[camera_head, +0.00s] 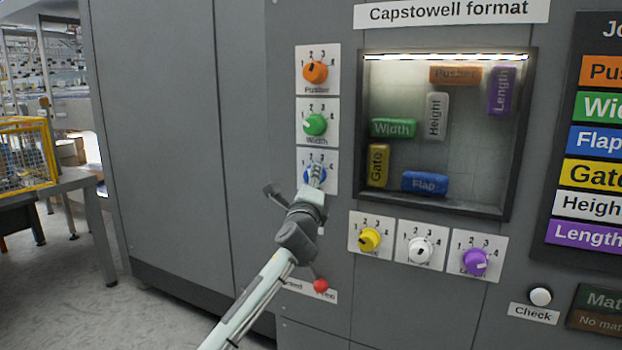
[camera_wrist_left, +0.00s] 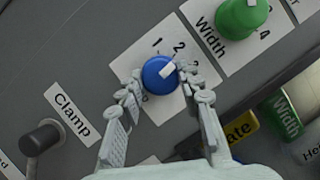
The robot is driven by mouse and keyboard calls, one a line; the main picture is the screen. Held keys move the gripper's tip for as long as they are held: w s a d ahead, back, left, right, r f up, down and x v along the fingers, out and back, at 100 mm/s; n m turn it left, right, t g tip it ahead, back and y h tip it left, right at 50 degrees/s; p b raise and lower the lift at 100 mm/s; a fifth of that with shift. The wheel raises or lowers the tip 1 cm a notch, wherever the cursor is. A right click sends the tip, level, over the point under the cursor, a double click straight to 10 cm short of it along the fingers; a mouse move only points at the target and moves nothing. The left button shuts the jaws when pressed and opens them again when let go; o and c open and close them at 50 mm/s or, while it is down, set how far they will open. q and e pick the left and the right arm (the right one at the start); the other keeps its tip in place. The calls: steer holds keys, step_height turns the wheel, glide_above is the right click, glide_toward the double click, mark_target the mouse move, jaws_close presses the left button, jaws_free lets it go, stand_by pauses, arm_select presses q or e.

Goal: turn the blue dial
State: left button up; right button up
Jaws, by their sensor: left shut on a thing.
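The blue dial (camera_wrist_left: 158,76) sits on a white plate (camera_wrist_left: 142,60) with printed numbers, and the gripper partly hides it in the head view. Its white pointer slants to the upper right in the wrist view, toward the side with 2 and 3. My left gripper (camera_wrist_left: 157,84) has one finger on each side of the dial and is shut on it. In the head view the left gripper (camera_head: 316,178) reaches the panel just below the green dial (camera_head: 315,124). My right gripper is not in view.
An orange dial (camera_head: 315,72) is above; yellow (camera_head: 369,239), white (camera_head: 420,250) and purple (camera_head: 474,262) dials are lower right. A recessed window (camera_head: 450,120) holds coloured labelled blocks. A black knob (camera_wrist_left: 41,138) by the Clamp label and a red ball knob (camera_head: 320,286) stick out nearby.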

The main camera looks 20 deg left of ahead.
arm_select(q)
steer(key=shift+r+n+g, duration=0.1)
steer(key=shift+n+g, duration=0.4)
steer(key=shift+n, duration=0.7)
steer(key=o, duration=1.2)
steer(key=shift+c, duration=0.2)
steer(key=v, duration=1.2)
steer(key=shift+d, duration=0.2)
